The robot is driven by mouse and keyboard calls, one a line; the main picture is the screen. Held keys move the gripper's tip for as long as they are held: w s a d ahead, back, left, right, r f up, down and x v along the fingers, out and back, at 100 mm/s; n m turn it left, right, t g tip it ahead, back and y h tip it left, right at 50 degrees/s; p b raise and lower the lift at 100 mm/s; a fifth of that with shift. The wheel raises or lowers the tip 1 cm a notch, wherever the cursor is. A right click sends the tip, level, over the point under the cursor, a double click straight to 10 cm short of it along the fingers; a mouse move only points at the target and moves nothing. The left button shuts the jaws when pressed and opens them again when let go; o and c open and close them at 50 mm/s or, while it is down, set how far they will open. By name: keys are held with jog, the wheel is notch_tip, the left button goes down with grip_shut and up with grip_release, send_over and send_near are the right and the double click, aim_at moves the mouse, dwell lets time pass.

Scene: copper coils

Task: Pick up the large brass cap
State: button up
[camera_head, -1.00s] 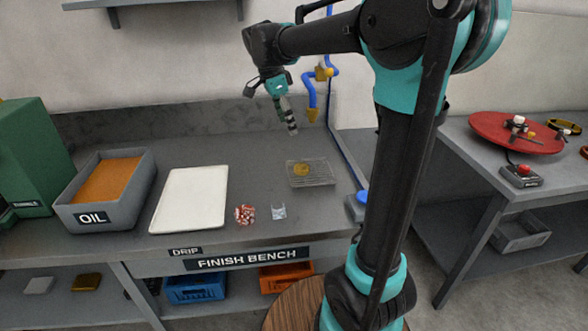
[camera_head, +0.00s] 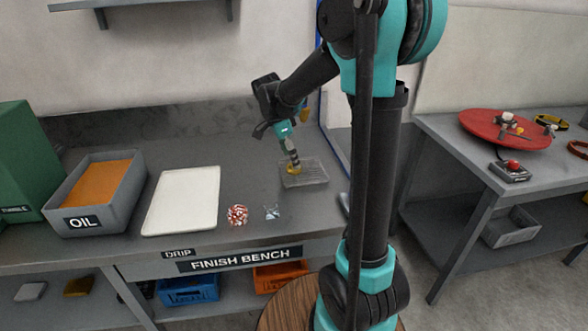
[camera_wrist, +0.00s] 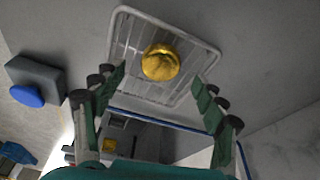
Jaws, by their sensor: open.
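The large brass cap (camera_wrist: 160,63) is a round, gold-coloured piece lying on a wire rack (camera_wrist: 198,48). In the head view the cap (camera_head: 292,169) shows only in part, behind my fingers, on the rack (camera_head: 315,180) at the right end of the finish bench. My gripper (camera_head: 293,163) points down just over the cap. In the wrist view my gripper (camera_wrist: 160,88) is open, with one finger on each side and the cap beyond and between the tips. I cannot tell whether the fingertips touch the cap or rack.
A red-and-white item (camera_head: 237,214) and a small clear item (camera_head: 271,212) lie on the bench left of the rack. A white drip tray (camera_head: 182,200) and an oil bin (camera_head: 97,195) stand further left. A grey box with a blue button (camera_wrist: 36,84) is near the rack.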

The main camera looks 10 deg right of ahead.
jog(key=shift+x, duration=1.5)
jog(key=c, duration=1.4)
jog(key=shift+o, duration=0.2)
jog(key=shift+r, duration=0.15)
